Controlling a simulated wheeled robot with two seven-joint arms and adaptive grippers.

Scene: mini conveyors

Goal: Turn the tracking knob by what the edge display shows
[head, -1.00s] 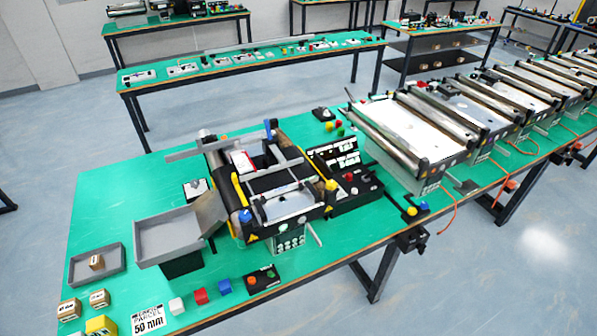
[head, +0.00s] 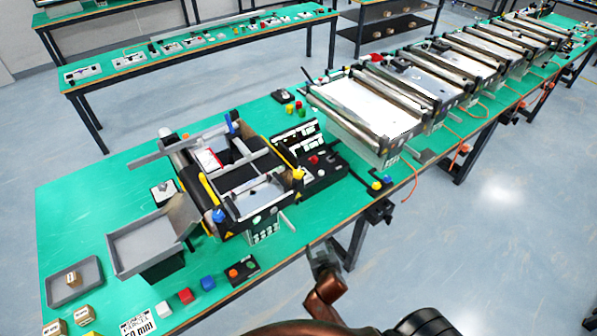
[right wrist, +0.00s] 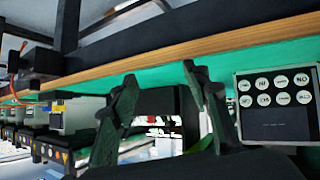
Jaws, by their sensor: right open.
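The near mini conveyor (head: 235,175) stands on the green table. A blue knob (head: 218,215) sits at its near left corner, a yellow knob (head: 298,174) at its right and another blue knob (head: 231,124) at its far side. I cannot tell which is the tracking knob. Black displays (head: 296,140) with white characters stand behind the control box; they are too small to read. My right gripper (head: 320,250) is open and empty, in front of the table's front edge, apart from the conveyor. Its two fingers also show spread in the right wrist view (right wrist: 160,75). My left gripper is out of view.
A control box (head: 318,170) with coloured buttons stands right of the conveyor. A grey tray (head: 120,245) is at its left. Coloured blocks (head: 185,295) and a small button box (head: 240,270) lie along the front edge. A label plate (right wrist: 275,92) shows in the right wrist view.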

